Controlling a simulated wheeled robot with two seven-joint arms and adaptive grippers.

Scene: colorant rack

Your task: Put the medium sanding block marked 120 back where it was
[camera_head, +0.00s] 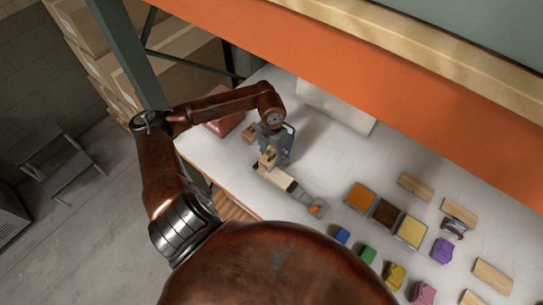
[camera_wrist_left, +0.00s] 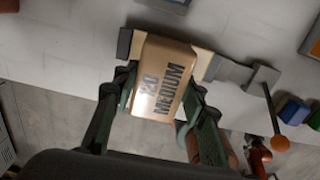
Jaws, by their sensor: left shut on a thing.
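The tan sanding block marked 120 MEDIUM (camera_wrist_left: 162,78) is between the fingers of my left gripper (camera_wrist_left: 155,112) in the left wrist view, with its printed face toward the camera. In the head view my left gripper (camera_head: 270,150) is over the left part of the white table, and the held block (camera_head: 267,159) shows as a small tan piece at its fingertips. Just below it is a low row with a pale wooden piece (camera_head: 272,176) and grey parts (camera_head: 300,193). I cannot tell whether the held block touches this row. My right gripper is not in view.
An orange-tipped tool (camera_head: 316,210) is at the row's right end. Orange, brown and yellow trays (camera_head: 411,231), wooden blocks (camera_head: 416,186) and several coloured pieces (camera_head: 442,250) stand to the right. An orange beam (camera_head: 330,55) crosses above the table (camera_head: 325,160).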

